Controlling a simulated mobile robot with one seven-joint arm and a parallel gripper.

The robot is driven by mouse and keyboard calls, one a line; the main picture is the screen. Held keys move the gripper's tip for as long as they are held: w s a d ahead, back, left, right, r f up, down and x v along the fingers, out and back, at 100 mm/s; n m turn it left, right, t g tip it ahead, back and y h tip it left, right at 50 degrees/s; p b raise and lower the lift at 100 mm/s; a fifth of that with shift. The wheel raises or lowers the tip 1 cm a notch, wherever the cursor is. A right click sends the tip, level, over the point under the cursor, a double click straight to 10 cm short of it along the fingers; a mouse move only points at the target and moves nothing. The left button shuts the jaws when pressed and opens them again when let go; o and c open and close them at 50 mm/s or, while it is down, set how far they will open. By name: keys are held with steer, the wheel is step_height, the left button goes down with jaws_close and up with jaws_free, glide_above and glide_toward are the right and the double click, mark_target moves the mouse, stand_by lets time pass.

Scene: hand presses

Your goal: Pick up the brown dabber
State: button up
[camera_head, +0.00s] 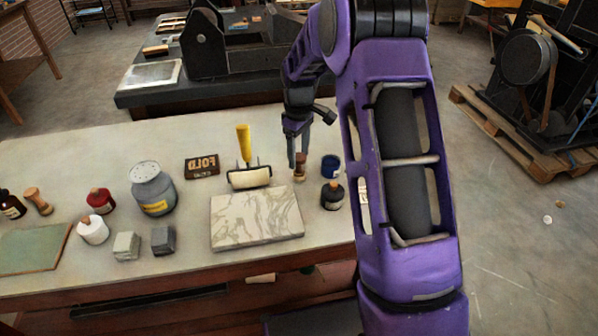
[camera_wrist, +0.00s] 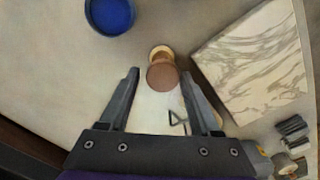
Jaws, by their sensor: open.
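The brown dabber (camera_head: 300,172) stands upright on the pale table, just off the right back corner of the marbled slab. In the wrist view, the dabber (camera_wrist: 162,75) shows from above as a brown round top with a lighter wooden part behind it. My gripper (camera_head: 298,158) points down at the dabber, with one finger partly beside it in the head view. In the wrist view, my gripper (camera_wrist: 160,76) is open and empty, and the dabber's top appears between the two fingertips. I cannot tell whether a finger touches it.
The marbled slab (camera_head: 256,219) lies close left of the dabber, with a yellow-handled roller (camera_head: 249,178) behind it. A blue jar (camera_head: 331,166) and a dark bottle (camera_head: 332,196) stand close on the right. Another wooden dabber-like piece (camera_head: 38,201) is far left.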

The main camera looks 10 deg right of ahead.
mark_target(299, 171)
steer(key=f, duration=0.5)
steer(key=shift+s, duration=0.2)
jaws_close()
